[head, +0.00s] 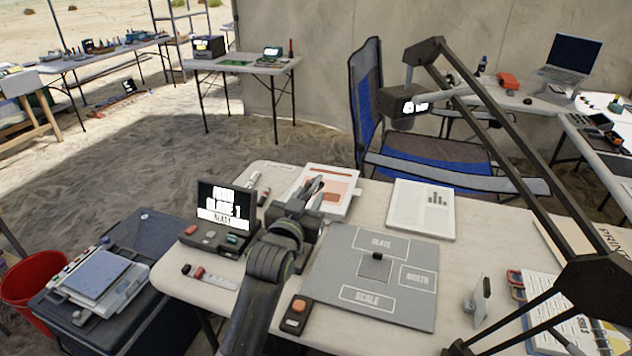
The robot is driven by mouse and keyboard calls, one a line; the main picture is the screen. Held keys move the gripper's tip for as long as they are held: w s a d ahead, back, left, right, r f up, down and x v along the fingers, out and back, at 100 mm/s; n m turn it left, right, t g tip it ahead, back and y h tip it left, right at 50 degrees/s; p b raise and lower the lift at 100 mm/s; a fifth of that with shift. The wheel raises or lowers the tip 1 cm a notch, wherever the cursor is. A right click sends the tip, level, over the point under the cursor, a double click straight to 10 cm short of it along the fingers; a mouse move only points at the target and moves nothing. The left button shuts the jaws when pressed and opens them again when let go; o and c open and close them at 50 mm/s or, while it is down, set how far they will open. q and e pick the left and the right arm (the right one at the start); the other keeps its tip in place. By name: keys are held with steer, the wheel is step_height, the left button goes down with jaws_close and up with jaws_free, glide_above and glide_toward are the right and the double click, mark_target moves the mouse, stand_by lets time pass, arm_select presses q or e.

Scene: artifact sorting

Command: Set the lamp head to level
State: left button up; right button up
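The desk lamp has a dark jointed arm (510,165) rising from the lower right to an elbow near the top, then bending down to the lamp head. The lamp head (397,103) is a dark box with a bright white patch on its right side, hanging in front of the blue chair. Its exact tilt is hard to tell. My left gripper (317,186) is over the table, below and left of the lamp head and clearly apart from it. Its fingers are small and seen from behind, so I cannot tell whether they are open. My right gripper is out of view.
A blue folding chair (430,170) stands behind. A red bucket (30,280) is at left.

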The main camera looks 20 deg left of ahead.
arm_select(q)
steer(key=shift+w, duration=2.9)
jaws_close()
